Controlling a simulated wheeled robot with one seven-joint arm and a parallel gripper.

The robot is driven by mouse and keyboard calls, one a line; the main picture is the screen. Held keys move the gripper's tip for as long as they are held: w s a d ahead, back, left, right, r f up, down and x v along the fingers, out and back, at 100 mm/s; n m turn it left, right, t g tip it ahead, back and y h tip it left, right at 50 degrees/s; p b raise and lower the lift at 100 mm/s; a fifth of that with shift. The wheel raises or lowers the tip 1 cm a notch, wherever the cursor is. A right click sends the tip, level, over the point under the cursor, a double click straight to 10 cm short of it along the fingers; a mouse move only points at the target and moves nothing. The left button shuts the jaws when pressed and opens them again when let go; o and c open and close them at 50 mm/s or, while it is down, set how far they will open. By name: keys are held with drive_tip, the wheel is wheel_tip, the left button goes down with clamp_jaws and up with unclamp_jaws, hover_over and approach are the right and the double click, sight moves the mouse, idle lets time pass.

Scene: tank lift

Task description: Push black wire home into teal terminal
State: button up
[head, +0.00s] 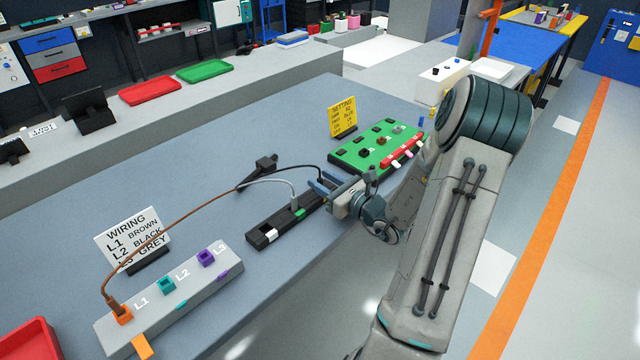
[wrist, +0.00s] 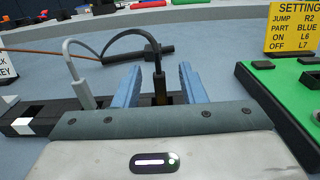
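The teal terminal (head: 168,286), marked L2, is on the grey terminal block (head: 212,283), between the orange L1 and purple L3 terminals. No wire is in it. The black wire (head: 300,166) runs from a black junction piece (head: 264,165) to my gripper. In the wrist view the black wire's end (wrist: 158,84) stands upright in a black rack (wrist: 32,113). My gripper (wrist: 159,80) has its blue fingers on either side of that end, with a gap on each side. In the head view my gripper (head: 325,186) is over the rack's far end.
The brown wire (head: 180,220) is plugged into the orange terminal. The grey wire (head: 285,182) stands in the rack, left of my gripper. A wiring sign (head: 132,238) stands behind the block. A green board (head: 365,150) and yellow sign (head: 342,116) are beyond my gripper.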

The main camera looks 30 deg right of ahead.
drive_tip(key=shift+x, duration=0.8)
clamp_jaws()
drive_tip(key=shift+s, duration=0.1)
drive_tip(key=shift+r, duration=0.15)
drive_tip(key=shift+r, duration=0.95)
wheel_tip(320, 180, up, 2)
drive_tip(key=shift+r, duration=0.1)
drive_tip(key=s+d+r, duration=0.6)
drive_tip(key=s+d, duration=0.1)
drive_tip(key=d, duration=0.1)
drive_tip(key=shift+s+d+r+b, duration=0.3)
drive_tip(key=shift+s+d+b, duration=0.05)
drive_tip(key=shift+d+b, duration=0.05)
